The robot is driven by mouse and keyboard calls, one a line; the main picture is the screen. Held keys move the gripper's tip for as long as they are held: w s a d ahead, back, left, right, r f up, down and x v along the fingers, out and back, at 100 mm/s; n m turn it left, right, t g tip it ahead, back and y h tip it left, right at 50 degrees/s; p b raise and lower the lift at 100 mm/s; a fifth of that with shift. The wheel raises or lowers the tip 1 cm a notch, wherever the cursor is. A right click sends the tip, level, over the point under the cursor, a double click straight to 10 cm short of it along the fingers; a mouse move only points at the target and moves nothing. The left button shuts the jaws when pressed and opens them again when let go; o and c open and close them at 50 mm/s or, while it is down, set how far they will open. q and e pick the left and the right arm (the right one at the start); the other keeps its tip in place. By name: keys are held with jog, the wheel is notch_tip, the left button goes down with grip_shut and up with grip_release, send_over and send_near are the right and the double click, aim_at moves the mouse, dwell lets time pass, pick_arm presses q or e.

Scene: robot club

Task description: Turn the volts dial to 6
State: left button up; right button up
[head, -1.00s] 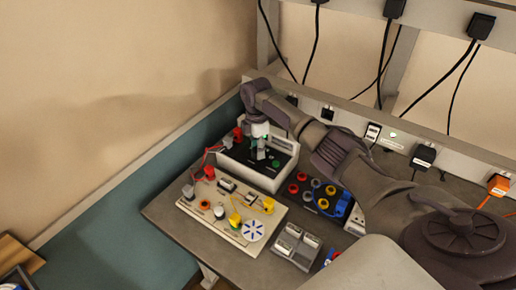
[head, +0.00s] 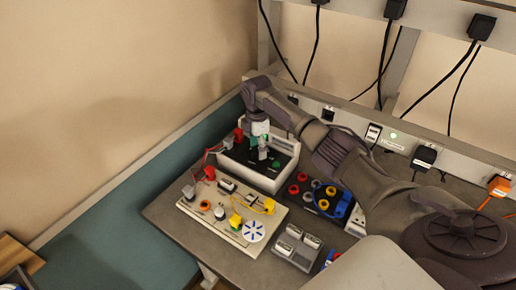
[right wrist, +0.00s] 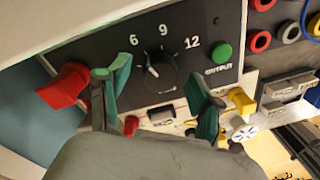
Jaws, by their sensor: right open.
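The volts dial (right wrist: 160,72) is a round black knob on the dark sloping panel of a power supply, with the numbers 6, 9 and 12 above it. Its white pointer tilts up and left, seemingly between 6 and 9. My right gripper (right wrist: 160,80) is open, with one green-padded finger on each side of the dial. A gap shows between each finger and the knob. In the head view my right gripper (head: 262,147) reaches down over the power supply (head: 237,164) and hides the dial. My left gripper is not in view.
A green button (right wrist: 222,53) is right of the dial, and a red plug (right wrist: 65,86) is at the panel's left. A light circuit board (head: 222,228) with several parts lies in front. Several coloured sockets (head: 312,190) sit to the right.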

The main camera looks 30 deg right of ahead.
aim_at(257, 149)
notch_tip(257, 149, up, 11)
jog(key=shift+w+r, duration=0.15)
jog(key=shift+w, duration=0.15)
dwell(0.5)
